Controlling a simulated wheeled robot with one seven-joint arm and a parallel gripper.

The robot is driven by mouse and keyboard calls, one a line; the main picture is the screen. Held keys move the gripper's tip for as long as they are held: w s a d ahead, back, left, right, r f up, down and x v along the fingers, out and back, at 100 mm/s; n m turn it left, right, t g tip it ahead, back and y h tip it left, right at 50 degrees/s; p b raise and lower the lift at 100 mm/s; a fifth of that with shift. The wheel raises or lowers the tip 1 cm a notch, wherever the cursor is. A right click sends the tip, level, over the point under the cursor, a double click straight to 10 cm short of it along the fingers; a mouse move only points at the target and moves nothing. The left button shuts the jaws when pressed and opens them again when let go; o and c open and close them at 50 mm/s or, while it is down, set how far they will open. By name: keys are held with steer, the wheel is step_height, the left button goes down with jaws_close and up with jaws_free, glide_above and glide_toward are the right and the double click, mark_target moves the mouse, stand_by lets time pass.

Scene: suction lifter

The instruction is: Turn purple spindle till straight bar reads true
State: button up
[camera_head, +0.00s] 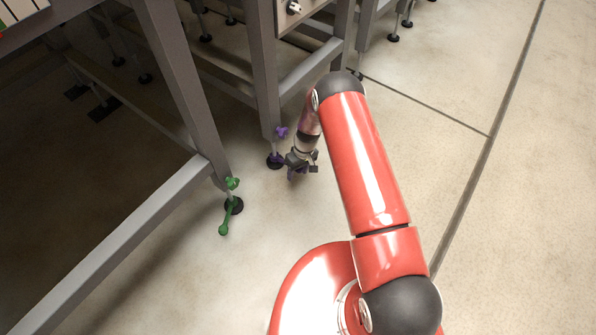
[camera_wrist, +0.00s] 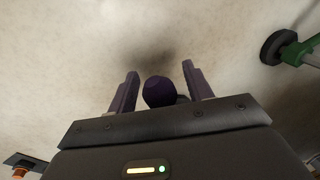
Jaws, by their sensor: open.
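The purple spindle (camera_head: 282,132) stands at the foot of a grey table leg, just left of my gripper in the head view. In the wrist view, the rounded purple end (camera_wrist: 158,91) of the spindle's handle shows between the two dark purple fingers of my gripper (camera_wrist: 159,82). The fingers are apart, with a visible gap on each side of it. I cannot make out the straight bar or its reading in either view.
A green spindle (camera_head: 232,183) with a lever stands on the nearer leg at left; its black foot (camera_wrist: 275,48) shows at upper right in the wrist view. Grey table frames (camera_head: 130,228) fill the left. The floor (camera_head: 520,200) at right is clear.

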jaws_close()
steer(key=shift+d, duration=0.1)
